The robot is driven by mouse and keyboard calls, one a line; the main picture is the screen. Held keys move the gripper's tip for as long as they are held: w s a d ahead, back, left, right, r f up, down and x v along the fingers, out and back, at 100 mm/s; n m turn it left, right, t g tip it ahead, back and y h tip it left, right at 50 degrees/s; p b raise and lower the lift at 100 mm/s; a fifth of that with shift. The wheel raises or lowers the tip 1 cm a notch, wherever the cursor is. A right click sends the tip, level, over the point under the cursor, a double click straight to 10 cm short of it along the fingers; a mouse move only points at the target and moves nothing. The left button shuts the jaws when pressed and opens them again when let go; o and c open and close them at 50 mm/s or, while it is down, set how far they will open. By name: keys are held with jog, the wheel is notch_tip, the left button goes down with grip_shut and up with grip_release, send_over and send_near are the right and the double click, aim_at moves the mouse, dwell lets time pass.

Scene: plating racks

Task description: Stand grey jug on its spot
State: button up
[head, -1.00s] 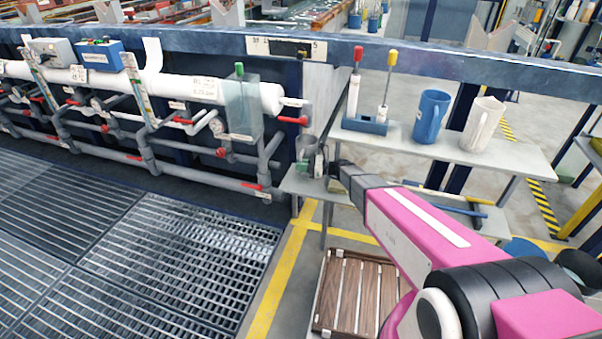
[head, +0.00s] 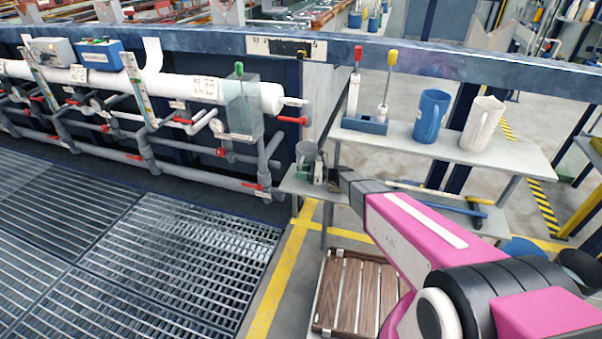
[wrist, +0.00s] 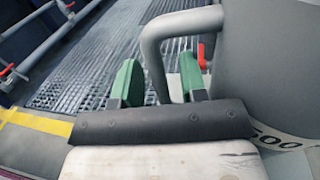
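The grey jug (head: 306,153) is upright at the left end of the low shelf in the head view, small and partly behind my gripper (head: 312,176). In the wrist view the grey jug (wrist: 270,70) fills the right side, its handle reaching left. My green fingers (wrist: 158,82) stand on either side of the handle, with a visible gap on the right side, so the gripper looks open around it. A white band with black digits shows below the jug's body. The jug's base and any spot mark under it are hidden in the head view.
The upper shelf holds a blue jug (head: 431,115), a white jug (head: 482,123) and a blue stand (head: 365,124) with red and yellow-topped tools. Pipes with red valves (head: 292,119) run along the tank left of my gripper. A wooden slatted crate (head: 355,290) lies below.

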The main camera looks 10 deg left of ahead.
jog(key=shift+r, duration=0.15)
jog(key=d, duration=0.4)
jog(key=w+d, duration=0.1)
jog(key=d, duration=0.7)
jog(key=shift+w, duration=0.2)
jog(key=shift+o, duration=0.3)
dwell(0.4)
